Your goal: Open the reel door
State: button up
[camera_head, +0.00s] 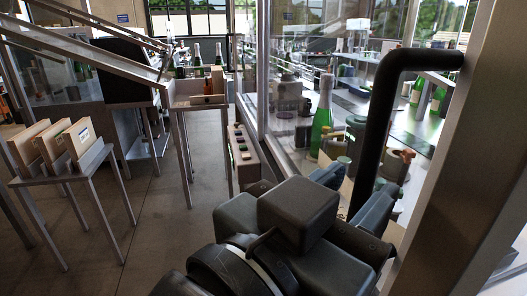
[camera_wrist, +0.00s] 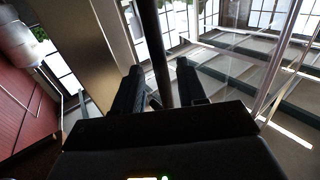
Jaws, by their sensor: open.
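The door is a clear panel with a broad metal frame (camera_head: 483,150) at the right of the head view. Its black bar handle (camera_head: 377,125) bends out from the frame and runs down toward my gripper (camera_head: 360,190). In the wrist view the handle (camera_wrist: 158,45) passes between the two dark fingers of my gripper (camera_wrist: 160,78). The fingers are apart, one on each side of the bar, with visible gaps. My wrist hides the handle's lower end in the head view. I cannot tell whether the door is fully closed.
Behind the glass stand a green bottle (camera_head: 322,118) and machine parts. A small table (camera_head: 70,180) with wooden boxes stands at the left, and a metal stand (camera_head: 196,101) at the back. Open floor (camera_head: 170,215) lies between them and the machine.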

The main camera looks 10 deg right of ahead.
aim_at(362, 186)
jog(key=shift+x, duration=1.55)
grip_shut()
